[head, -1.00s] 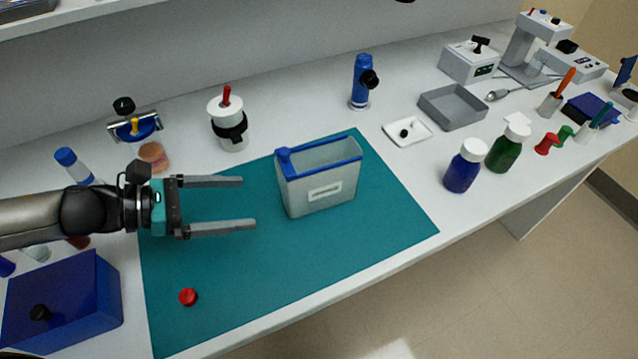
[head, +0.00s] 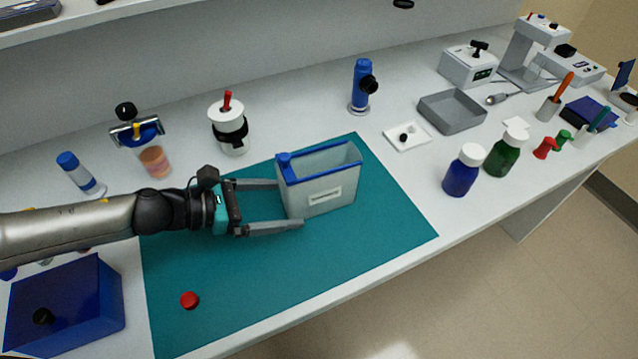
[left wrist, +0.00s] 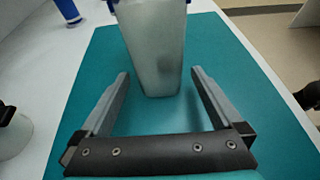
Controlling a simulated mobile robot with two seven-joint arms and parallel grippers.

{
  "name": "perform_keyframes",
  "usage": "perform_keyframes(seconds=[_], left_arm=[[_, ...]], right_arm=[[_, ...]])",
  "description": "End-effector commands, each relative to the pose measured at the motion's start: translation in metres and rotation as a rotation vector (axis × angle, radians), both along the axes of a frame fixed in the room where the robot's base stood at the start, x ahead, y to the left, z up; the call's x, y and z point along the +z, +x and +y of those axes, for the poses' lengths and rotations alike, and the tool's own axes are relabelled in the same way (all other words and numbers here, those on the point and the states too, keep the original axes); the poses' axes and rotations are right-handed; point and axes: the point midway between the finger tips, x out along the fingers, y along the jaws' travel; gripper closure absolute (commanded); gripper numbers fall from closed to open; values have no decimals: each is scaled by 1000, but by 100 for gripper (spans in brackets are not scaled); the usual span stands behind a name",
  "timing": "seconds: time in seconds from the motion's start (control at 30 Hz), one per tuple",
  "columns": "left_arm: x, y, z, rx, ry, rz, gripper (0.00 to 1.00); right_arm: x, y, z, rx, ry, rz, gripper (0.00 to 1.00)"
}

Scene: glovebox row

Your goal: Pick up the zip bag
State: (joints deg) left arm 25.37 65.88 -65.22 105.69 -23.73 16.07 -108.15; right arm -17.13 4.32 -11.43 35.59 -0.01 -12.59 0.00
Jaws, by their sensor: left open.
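The zip bag (head: 322,183) stands upright on the teal mat (head: 390,225) in the head view. It is pale and translucent, with a blue rim and a white label on its front. My left gripper (head: 290,205) is open at the bag's left side, its fingers pointing at the bag. The near fingertip passes in front of the bag's lower left; the far finger is partly hidden by the bag. In the left wrist view the bag (left wrist: 155,50) stands between and just beyond the open fingers (left wrist: 160,75). I cannot tell whether they touch it. My right gripper is out of view.
A red cap (head: 190,300) lies on the mat's near left. A blue box (head: 65,305) stands at the front left. A white bottle with a black band (head: 230,128) stands behind the mat. Blue (head: 463,172) and green (head: 505,155) bottles stand to the right. The mat's right part is clear.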

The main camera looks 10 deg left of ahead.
Motion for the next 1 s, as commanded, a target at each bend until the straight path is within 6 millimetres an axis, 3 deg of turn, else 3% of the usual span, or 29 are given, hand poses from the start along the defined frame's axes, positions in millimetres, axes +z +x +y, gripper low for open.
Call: perform_keyframes(seconds=[0.3, 0.63, 1.0], left_arm=[[-13, 18, -31, 0, -3, -2, 0], [-15, 20, -34, 0, -1, -1, 1], [-15, 20, -34, 0, -1, -1, 43]], right_arm=[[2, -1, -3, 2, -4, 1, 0], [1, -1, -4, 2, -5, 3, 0], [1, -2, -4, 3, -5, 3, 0]])
